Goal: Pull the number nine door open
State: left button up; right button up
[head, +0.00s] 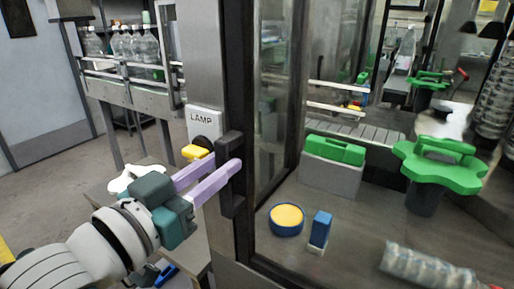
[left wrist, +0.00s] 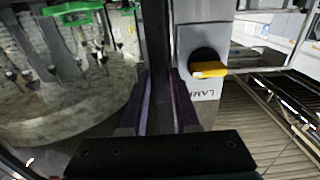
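The glazed door's black upright handle (head: 229,201) stands on its dark frame (head: 240,90), near the middle of the head view. My left gripper (head: 226,161) has its two purple fingers on either side of this handle. They sit close together and look shut on it. In the left wrist view, a dark upright bar (left wrist: 157,45) runs between the fingers (left wrist: 161,95). The exact contact is hidden. The door appears in line with its frame, but I cannot tell whether it is slightly ajar. No number nine is readable. My right gripper is out of view.
Left of the handle, a grey LAMP panel (head: 203,119) carries a yellow-handled rotary switch (head: 195,152), close to my fingers. Behind the glass are a green knob (head: 440,165), a green-topped block (head: 334,150) and a blue-and-yellow disc (head: 286,219). Bottles (head: 135,45) stand on a conveyor at back left.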

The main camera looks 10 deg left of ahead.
pick_arm(q)
grip_shut()
dwell(0.9)
